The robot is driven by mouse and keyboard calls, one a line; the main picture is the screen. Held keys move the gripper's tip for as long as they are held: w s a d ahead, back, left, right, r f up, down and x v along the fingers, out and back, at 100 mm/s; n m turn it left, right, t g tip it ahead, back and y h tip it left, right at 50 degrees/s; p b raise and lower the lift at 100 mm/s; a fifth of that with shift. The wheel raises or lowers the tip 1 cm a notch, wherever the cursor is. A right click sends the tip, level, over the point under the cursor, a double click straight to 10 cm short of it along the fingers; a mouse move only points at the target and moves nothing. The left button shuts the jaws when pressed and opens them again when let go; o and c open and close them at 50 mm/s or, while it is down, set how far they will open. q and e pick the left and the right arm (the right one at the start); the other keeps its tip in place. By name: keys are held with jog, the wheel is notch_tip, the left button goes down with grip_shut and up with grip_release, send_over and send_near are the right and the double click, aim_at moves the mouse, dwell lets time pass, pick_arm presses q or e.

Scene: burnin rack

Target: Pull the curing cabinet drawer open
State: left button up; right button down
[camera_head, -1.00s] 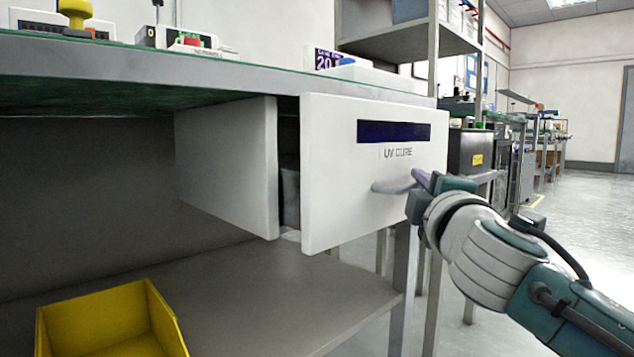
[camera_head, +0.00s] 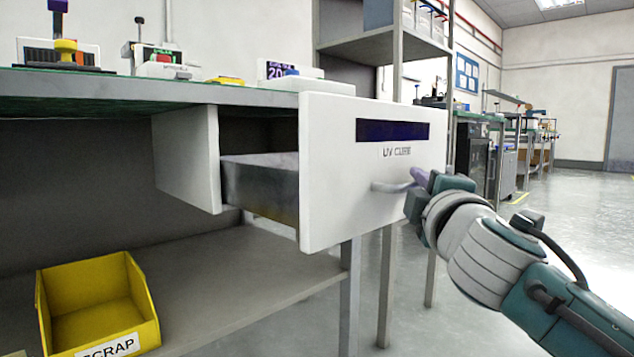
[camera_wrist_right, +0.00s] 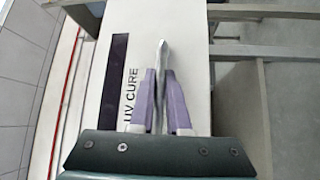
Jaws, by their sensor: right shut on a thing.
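The curing cabinet drawer (camera_head: 340,205) has a white front with a dark strip and the label "UV CURE". It stands partly out of the white cabinet (camera_head: 187,158) under the bench, with its grey side (camera_head: 262,180) showing. My right gripper (camera_head: 418,183) is shut on the drawer's handle (camera_head: 392,187). In the right wrist view, the purple fingers of my right gripper (camera_wrist_right: 161,105) lie on both sides of the handle (camera_wrist_right: 162,60). The inside of the drawer is hidden behind its front. My left gripper is not in view.
A yellow scrap bin (camera_head: 95,305) sits on the lower shelf (camera_head: 225,285). Small devices stand on the bench top (camera_head: 150,90). A bench leg (camera_head: 386,285) stands below the drawer. Open floor (camera_head: 570,210) lies to the right.

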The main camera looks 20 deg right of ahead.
jog(key=shift+w, duration=0.1)
jog(key=c, duration=1.2)
grip_release()
jog(key=shift+a, duration=0.1)
jog(key=shift+o, duration=0.2)
jog(key=p+v, duration=0.2)
jog(key=v, duration=0.8)
